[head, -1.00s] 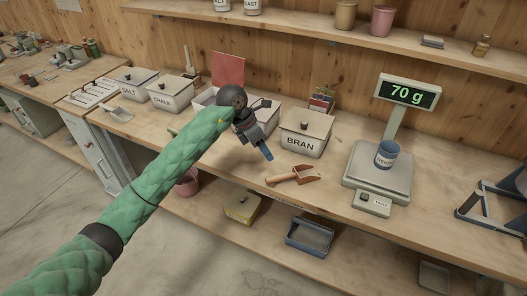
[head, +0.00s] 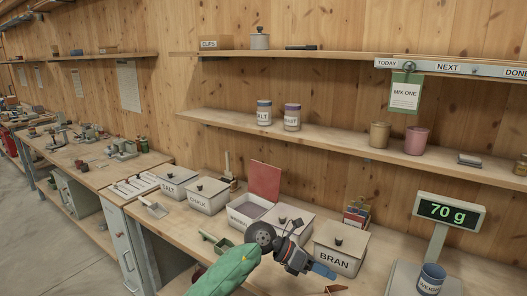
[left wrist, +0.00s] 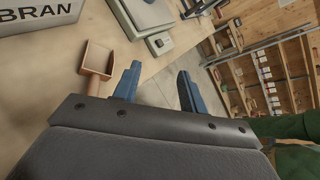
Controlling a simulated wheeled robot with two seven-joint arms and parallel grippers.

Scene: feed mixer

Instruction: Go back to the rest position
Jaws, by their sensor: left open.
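My left gripper (head: 322,271) is in front of the BRAN box (head: 338,250) in the head view, above the bench. In the left wrist view its two blue fingers (left wrist: 157,88) stand apart with nothing between them. The wooden scoop (left wrist: 97,66) lies on the bench beside the fingers in that view. My right gripper is not in view.
A scale (head: 405,282) reads 70 g on its display (head: 450,211) and bears a blue jar (head: 431,279). SALT (head: 180,187) and CHALK (head: 209,196) boxes stand to the left, near an open box with a raised red lid (head: 265,181). A shelf (head: 340,147) runs above.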

